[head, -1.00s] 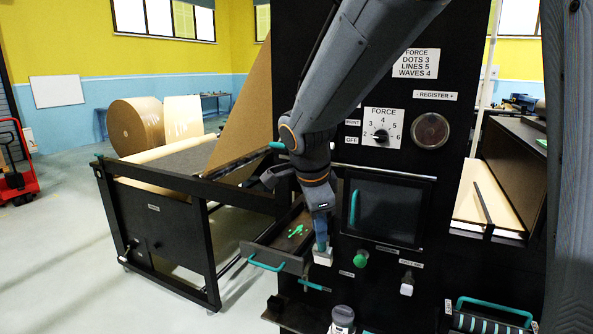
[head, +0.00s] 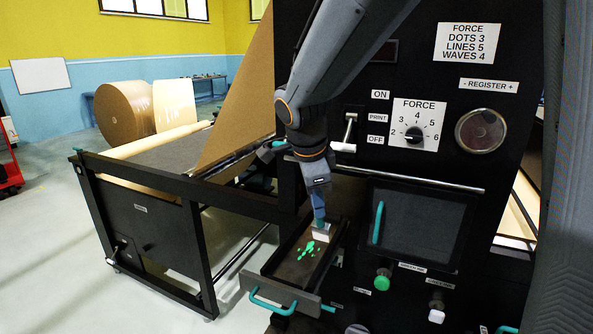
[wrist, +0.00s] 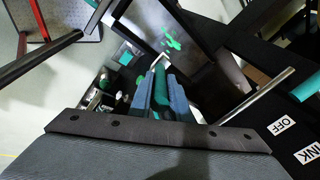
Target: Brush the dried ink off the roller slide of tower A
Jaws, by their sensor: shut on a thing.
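The roller slide (head: 285,268) is a dark drawer-like tray pulled out from the black tower, with a teal handle (head: 272,304) at its front. Bright green dried ink (head: 307,250) lies in several blotches on its bed; the ink also shows in the wrist view (wrist: 172,42). My gripper (head: 319,208) is shut on a brush with a green handle (wrist: 162,93) and a pale head (head: 322,233). The brush points down at the slide's inner right part, just beyond the ink. I cannot tell whether the bristles touch the bed. No tower letter is readable.
Right of the slide are a dark window (head: 418,226) with a teal handle, a green knob (head: 382,280) and a white-tipped knob (head: 437,307). A metal bar (head: 410,178) runs above. The paper feed frame (head: 150,230) stands left, with open floor beyond.

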